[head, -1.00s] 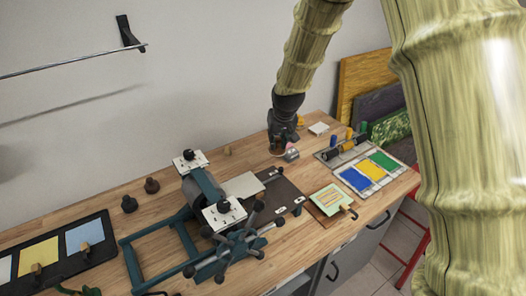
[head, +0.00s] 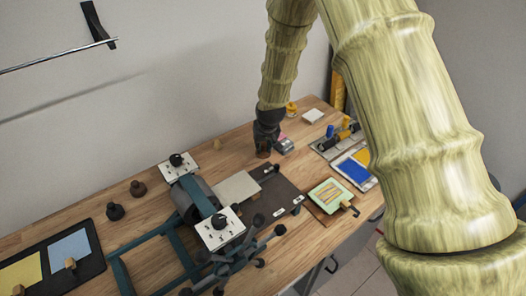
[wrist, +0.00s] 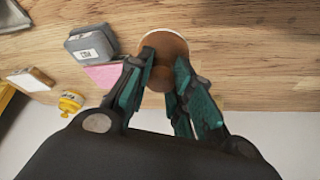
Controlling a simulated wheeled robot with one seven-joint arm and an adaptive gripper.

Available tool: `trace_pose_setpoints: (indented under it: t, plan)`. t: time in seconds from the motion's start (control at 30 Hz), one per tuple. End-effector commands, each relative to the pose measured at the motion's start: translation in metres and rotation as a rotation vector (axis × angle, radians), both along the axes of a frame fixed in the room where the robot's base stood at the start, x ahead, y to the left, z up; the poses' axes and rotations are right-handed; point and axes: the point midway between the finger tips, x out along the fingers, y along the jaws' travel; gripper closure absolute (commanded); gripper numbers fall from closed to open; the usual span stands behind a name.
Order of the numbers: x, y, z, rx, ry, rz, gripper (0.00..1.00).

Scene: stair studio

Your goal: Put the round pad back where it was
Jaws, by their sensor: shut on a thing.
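The round pad (wrist: 167,40) is a brown disc with a pale rim and a knob on top. It shows in the wrist view between my fingers. My gripper (wrist: 166,62) is shut on its knob. In the head view my gripper (head: 263,146) points down at the back of the wooden bench, left of a small grey box and behind the dark press bed. The pad is small and mostly hidden there. I cannot tell whether its underside touches the bench or hangs just above it.
The grey box (wrist: 91,43) and a pink sheet (wrist: 104,74) lie close beside the pad. A yellow-capped jar (wrist: 71,102) stands farther off. The press (head: 196,199) fills the bench's middle. A green-framed block (head: 328,195) lies at right. Bare wood surrounds the pad's other side.

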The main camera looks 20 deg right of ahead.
Motion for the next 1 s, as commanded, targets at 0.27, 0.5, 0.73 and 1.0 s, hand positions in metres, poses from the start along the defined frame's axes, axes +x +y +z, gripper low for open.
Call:
trace_pose_setpoints:
  t: [0.27,0.5,0.73,1.0]
  plan:
    - [-0.001,0.001,-0.021,0.0,0.002,0.001,0.97]
    - [0.0,0.001,-0.039,0.0,0.0,0.001,0.97]
    - [0.0,0.001,-0.042,0.0,-0.001,0.001,0.97]
    - [0.0,0.001,-0.044,0.0,0.0,0.001,0.63]
